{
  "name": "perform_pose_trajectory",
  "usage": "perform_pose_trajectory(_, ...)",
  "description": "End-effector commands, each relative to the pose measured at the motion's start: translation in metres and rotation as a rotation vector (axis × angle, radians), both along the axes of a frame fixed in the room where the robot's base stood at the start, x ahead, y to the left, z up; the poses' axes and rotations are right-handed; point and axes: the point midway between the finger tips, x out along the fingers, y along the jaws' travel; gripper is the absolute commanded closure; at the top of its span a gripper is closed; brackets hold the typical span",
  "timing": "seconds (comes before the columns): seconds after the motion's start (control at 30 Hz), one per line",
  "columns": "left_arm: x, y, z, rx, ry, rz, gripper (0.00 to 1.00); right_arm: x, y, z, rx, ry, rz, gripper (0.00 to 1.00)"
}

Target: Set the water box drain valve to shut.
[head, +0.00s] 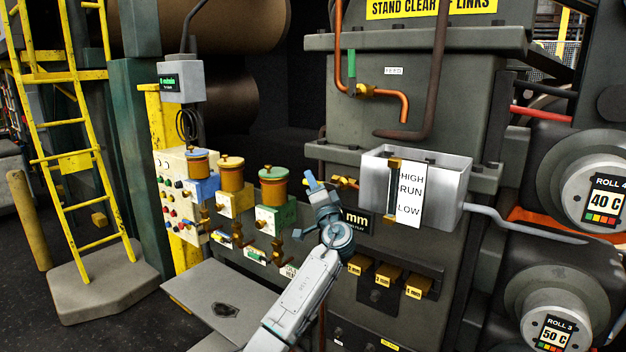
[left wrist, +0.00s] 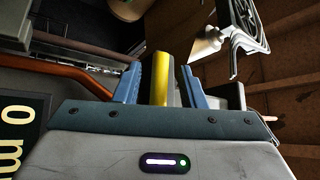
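The water box (head: 452,208) is an open-topped grey metal box at the right of the head view, with a HIGH, RUN, LOW label. A small brass valve fitting (head: 345,183) sits just left of it. My left gripper (head: 312,182), with blue fingers, is beside that fitting. In the left wrist view the fingers of my left gripper (left wrist: 161,84) are apart, with a yellow bar (left wrist: 160,72) between or beyond them. I cannot tell whether they touch it, nor how the valve's handle is set. My right gripper is out of view.
A copper pipe with a green lever (head: 351,65) and FEED tag is above. Several brass-topped canisters (head: 231,175) stand left. Rolls (head: 592,190) are at right.

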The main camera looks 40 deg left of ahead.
Motion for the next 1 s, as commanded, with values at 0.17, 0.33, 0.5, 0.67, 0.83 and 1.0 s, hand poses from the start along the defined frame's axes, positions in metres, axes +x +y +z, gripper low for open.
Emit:
perform_pose_trajectory(0.17, 0.002, 0.004, 0.001, 0.0, 0.001, 0.0, 0.63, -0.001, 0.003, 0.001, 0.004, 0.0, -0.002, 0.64)
perform_pose_trajectory(0.33, 0.002, 0.004, 0.001, 0.0, 0.001, 0.0, 0.63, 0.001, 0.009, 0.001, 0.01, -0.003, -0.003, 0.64)
perform_pose_trajectory(0.5, 0.002, 0.004, 0.001, 0.0, 0.001, 0.0, 0.94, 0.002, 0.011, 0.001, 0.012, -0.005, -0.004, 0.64)
perform_pose_trajectory(0.67, 0.002, 0.004, 0.001, 0.0, 0.001, 0.0, 1.0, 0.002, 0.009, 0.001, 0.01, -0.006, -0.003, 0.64)
perform_pose_trajectory(0.83, 0.002, 0.004, 0.0, 0.003, 0.001, 0.0, 1.0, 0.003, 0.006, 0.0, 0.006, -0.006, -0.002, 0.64)
perform_pose_trajectory(1.0, 0.002, 0.004, 0.0, 0.018, 0.002, 0.0, 1.0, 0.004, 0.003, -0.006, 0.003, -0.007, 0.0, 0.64)
